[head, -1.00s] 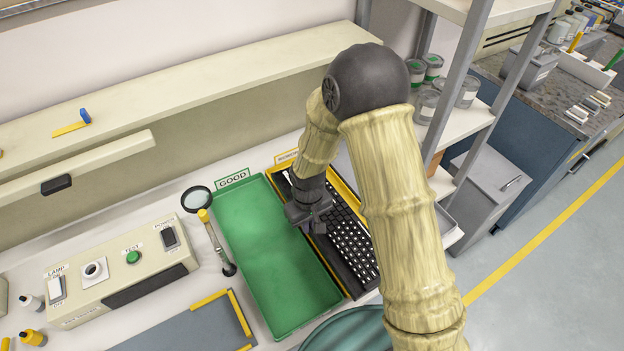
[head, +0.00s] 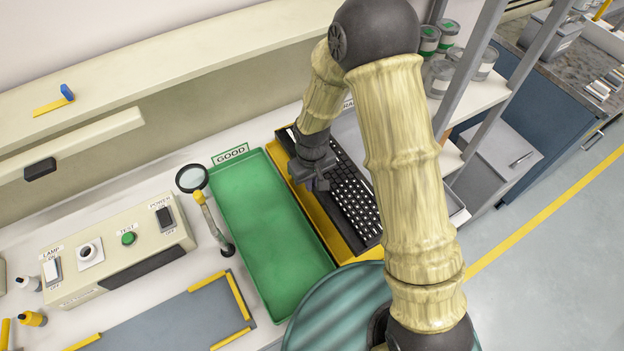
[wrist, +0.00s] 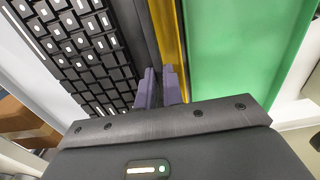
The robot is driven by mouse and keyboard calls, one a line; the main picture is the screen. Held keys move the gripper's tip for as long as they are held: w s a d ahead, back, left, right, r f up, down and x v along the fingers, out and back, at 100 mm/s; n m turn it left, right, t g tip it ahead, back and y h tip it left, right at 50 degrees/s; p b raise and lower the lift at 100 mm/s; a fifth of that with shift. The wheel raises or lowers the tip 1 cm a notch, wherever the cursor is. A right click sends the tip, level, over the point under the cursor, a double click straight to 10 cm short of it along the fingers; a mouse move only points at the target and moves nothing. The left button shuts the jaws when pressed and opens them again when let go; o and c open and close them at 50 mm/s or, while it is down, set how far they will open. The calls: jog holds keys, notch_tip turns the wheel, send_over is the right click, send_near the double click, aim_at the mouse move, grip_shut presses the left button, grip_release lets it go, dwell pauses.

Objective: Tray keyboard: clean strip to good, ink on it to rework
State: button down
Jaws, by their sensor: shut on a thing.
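The black keyboard (head: 352,202) with white-marked keys hangs over the right part of the yellow tray (head: 322,226), apparently raised. My gripper (head: 314,182) is shut on its left long edge. The wrist view shows the gripper fingers (wrist: 160,88) at the plain dark edge strip of the keyboard (wrist: 85,48), with the yellow tray (wrist: 172,35) beside it. I see no clear ink on the visible part of that strip; the fingers hide some of it. The green tray (head: 262,225), labelled GOOD, is empty, directly left of the yellow one.
A magnifier (head: 192,179) on a stand is left of the green tray. A control box (head: 115,253) and a grey mat (head: 175,325) with yellow corners lie further left. A shelf rack (head: 495,85) stands at right. A ribbed round green thing (head: 335,310) is in front.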

jog(key=shift+f+b, duration=2.45)
jog(key=shift+f, duration=0.95)
jog(key=shift+f, duration=0.3)
jog(key=c, duration=1.5)
grip_release()
jog(key=shift+o, duration=0.2)
jog(key=shift+r+p, duration=2.45)
jog(key=shift+r, duration=1.05)
jog(key=shift+s, duration=0.1)
